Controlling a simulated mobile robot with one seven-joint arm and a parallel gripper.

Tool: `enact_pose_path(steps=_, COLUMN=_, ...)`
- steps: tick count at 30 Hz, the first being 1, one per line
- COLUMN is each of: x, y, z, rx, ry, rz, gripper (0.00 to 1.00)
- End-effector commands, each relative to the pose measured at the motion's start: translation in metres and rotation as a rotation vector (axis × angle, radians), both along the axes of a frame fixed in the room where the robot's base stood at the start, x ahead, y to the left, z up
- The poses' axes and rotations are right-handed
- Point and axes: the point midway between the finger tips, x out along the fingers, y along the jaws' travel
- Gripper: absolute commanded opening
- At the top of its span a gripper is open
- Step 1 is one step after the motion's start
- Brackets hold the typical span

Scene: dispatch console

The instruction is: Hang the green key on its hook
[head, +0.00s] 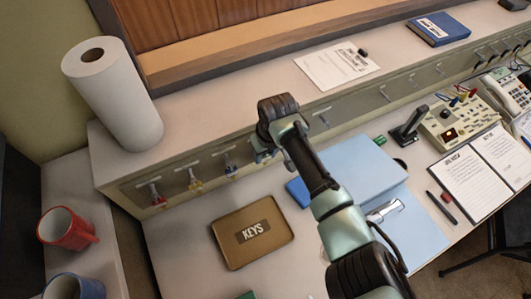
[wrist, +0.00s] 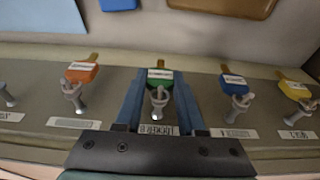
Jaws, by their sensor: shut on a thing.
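The green key (wrist: 160,74) is between my gripper's two fingers (wrist: 158,95) in the wrist view, and the jaws are shut on it. A pale hook (wrist: 158,97) stands right at the key, in line with it. I cannot tell whether the hook passes through the key's hole. The label under this hook is partly covered by my gripper. In the head view my gripper (head: 265,150) is at the ledge's front face, and the green key is hidden there.
An orange key (wrist: 81,72) and a blue key (wrist: 233,82) hang on the neighbouring hooks, close to either finger. A yellow key (wrist: 294,88) hangs beyond the blue one. A brown KEYS tray (head: 225,250) and a blue folder (head: 350,165) lie on the desk below. A paper roll (head: 125,105) stands on the ledge.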

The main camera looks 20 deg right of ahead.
Motion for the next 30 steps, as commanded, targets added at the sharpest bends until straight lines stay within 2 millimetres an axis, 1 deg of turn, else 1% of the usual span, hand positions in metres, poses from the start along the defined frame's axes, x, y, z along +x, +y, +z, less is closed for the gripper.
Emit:
enact_pose_path(steps=11, x=-0.0004, y=0.0000, z=-0.0037, rx=0.000, ry=0.001, rz=0.000, gripper=0.00)
enact_pose_path(steps=12, x=-0.0004, y=0.0000, z=-0.0037, rx=0.000, ry=0.001, rz=0.000, gripper=0.44)
enact_pose_path(steps=17, x=-0.0003, y=0.0000, z=-0.0035, rx=0.000, ry=0.001, rz=0.000, gripper=0.73)
enact_pose_path(steps=30, x=-0.0002, y=0.0002, z=-0.0034, rx=0.000, ry=0.001, rz=0.000, gripper=0.73)
